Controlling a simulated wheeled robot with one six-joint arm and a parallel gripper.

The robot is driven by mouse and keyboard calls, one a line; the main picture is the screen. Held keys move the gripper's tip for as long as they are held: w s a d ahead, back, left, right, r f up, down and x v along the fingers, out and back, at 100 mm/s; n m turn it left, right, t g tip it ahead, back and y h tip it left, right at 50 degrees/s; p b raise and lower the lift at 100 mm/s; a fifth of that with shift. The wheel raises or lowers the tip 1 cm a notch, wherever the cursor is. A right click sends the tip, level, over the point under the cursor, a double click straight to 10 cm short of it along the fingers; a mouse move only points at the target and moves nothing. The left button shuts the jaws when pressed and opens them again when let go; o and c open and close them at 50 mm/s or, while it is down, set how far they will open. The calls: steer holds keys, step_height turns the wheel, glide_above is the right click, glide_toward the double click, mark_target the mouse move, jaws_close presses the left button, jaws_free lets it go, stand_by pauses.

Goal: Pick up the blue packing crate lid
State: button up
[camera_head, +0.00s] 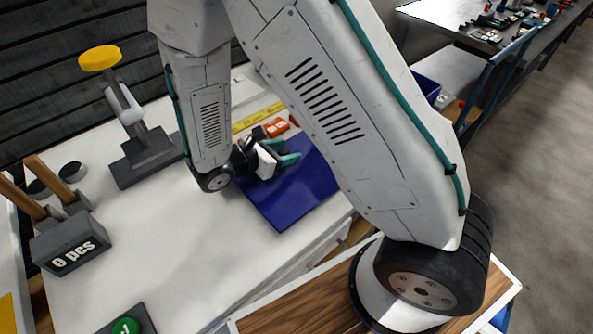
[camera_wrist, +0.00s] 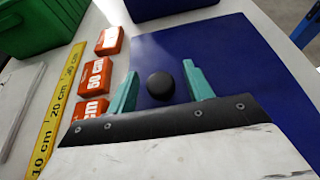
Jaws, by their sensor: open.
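The blue packing crate lid (camera_head: 290,195) lies flat on the white table near its right edge in the head view. It fills much of the right side of the wrist view (camera_wrist: 238,65). A round black knob (camera_wrist: 160,86) shows on the lid in the wrist view. My gripper (camera_head: 288,157) is over the lid's upper left part in the head view. In the wrist view its two teal fingers (camera_wrist: 158,88) are apart, with the knob between them. I cannot tell whether the fingers touch the knob. My arm hides part of the lid in the head view.
Orange blocks (camera_wrist: 95,75) and a yellow ruler (camera_wrist: 60,105) lie left of the lid in the wrist view. A green crate (camera_wrist: 38,25) stands beyond. A grey stand with a yellow top (camera_head: 100,58) and a grey "0 pcs" block (camera_head: 70,243) are on the table (camera_head: 165,245).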

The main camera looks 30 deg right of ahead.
steer(key=c, duration=1.1)
